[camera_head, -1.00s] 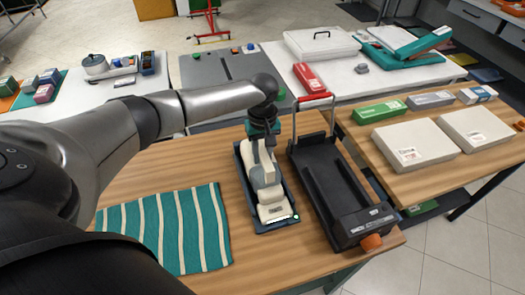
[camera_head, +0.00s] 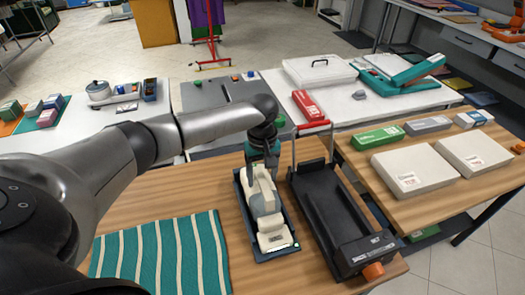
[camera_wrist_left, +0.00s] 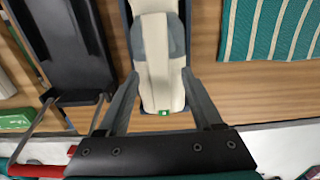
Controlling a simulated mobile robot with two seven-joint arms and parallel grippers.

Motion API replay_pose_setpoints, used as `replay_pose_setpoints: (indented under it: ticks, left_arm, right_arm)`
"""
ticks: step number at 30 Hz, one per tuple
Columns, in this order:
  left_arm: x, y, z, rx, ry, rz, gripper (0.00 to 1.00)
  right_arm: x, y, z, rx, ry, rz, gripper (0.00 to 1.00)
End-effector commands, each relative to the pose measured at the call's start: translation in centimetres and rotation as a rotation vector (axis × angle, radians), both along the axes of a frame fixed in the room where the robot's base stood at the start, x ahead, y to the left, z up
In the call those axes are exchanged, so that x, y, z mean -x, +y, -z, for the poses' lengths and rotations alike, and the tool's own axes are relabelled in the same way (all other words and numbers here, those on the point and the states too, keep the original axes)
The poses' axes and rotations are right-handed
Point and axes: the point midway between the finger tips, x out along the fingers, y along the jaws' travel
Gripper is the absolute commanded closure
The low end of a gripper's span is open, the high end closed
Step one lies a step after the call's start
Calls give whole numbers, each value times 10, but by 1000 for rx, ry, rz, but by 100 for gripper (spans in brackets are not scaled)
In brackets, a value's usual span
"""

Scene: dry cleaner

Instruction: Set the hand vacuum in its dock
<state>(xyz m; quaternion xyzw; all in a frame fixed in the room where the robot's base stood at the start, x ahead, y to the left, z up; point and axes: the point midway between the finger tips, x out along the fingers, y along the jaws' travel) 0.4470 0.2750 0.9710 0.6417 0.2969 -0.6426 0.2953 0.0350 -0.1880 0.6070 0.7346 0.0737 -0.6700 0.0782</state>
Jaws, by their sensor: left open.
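The cream-and-grey hand vacuum (camera_head: 266,205) lies lengthwise in a narrow dark blue tray (camera_head: 291,236), which looks like its dock; I cannot tell if it is fully seated. A small green mark shows on the vacuum in the left wrist view (camera_wrist_left: 160,95). My left gripper (camera_head: 263,158) is over the vacuum's far end, pointing down. In the left wrist view, its open fingers (camera_wrist_left: 160,80) stand on either side of the vacuum's body; contact is unclear. My right gripper is out of view.
A black cradle-like unit (camera_head: 330,210) with a red-topped bar and orange knob stands close to the tray's right. A teal striped cloth (camera_head: 165,255) lies left. Flat white boxes (camera_head: 412,172) and a green box (camera_head: 377,137) lie right. Bare wood shows left of the tray.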

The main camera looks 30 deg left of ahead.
Motion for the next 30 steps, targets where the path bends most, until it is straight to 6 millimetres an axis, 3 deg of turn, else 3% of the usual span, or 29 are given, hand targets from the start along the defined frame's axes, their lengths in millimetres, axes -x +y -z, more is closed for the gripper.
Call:
replay_pose_setpoints:
  ticks: [9,15,21,30]
  left_arm:
    - [-1,0,-80,2,-6,1,33]
    - [-1,0,-114,1,-4,1,33]
    - [-1,0,-128,1,-3,0,33]
    - [-1,0,-129,1,-3,1,33]
  right_arm:
    - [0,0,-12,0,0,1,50]
    - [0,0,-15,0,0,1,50]
    - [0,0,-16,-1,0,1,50]
    - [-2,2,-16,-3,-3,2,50]
